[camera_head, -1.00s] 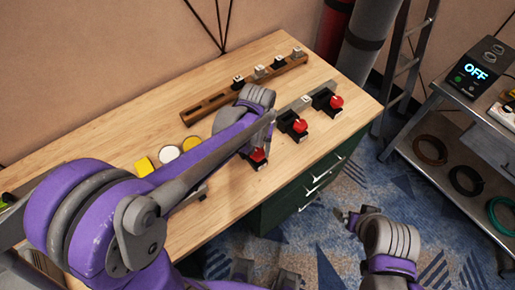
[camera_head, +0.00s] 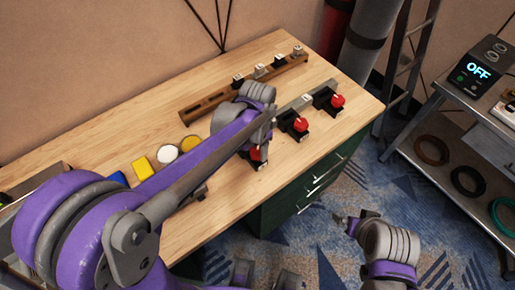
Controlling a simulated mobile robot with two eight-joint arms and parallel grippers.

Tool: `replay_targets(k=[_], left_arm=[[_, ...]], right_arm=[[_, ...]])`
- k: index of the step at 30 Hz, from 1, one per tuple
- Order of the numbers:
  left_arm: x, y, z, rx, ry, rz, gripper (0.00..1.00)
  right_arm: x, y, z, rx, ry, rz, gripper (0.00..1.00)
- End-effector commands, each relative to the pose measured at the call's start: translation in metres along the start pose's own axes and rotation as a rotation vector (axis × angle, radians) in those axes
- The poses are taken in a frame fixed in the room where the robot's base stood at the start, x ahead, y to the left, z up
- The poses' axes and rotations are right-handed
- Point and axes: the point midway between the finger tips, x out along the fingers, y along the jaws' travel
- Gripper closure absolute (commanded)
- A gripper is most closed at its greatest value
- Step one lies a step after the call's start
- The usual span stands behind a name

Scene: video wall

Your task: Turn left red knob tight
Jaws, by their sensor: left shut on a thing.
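The left red knob (camera_head: 256,153) sits on a black clamp block near the front edge of the wooden table (camera_head: 110,125). My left gripper (camera_head: 258,142) is over this knob and shut on it; my own wrist and arm hide most of the grip. Two more red knobs, a middle one (camera_head: 300,125) and a right one (camera_head: 337,100), sit on black blocks along a metal rail (camera_head: 292,107). My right gripper (camera_head: 347,222) hangs over the floor, clear of the table; its fingers are too small to read.
A wooden rail (camera_head: 205,108) with several small blocks lies behind. Yellow (camera_head: 141,165), white (camera_head: 168,154) and ochre (camera_head: 190,143) pieces lie left of the gripper. A green drawer cabinet (camera_head: 285,213) is below the table. A metal cart (camera_head: 440,120) stands right.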

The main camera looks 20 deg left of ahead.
Motion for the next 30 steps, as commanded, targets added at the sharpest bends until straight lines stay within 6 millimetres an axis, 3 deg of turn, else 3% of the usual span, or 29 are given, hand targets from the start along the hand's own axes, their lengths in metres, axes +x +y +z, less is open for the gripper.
replay_targets(k=[18, 30], left_arm=[[0.0002, -0.0002, 0.0000, 0.583, 0.000, -0.001, 0.97], [-0.0002, -0.0002, 0.0000, 0.871, 0.000, -0.001, 0.97]], right_arm=[[0.0083, 0.0000, 0.0070, 0.000, -0.005, 0.000, 0.00], [0.0111, 0.0000, 0.0093, 0.000, -0.006, 0.000, 0.00]])
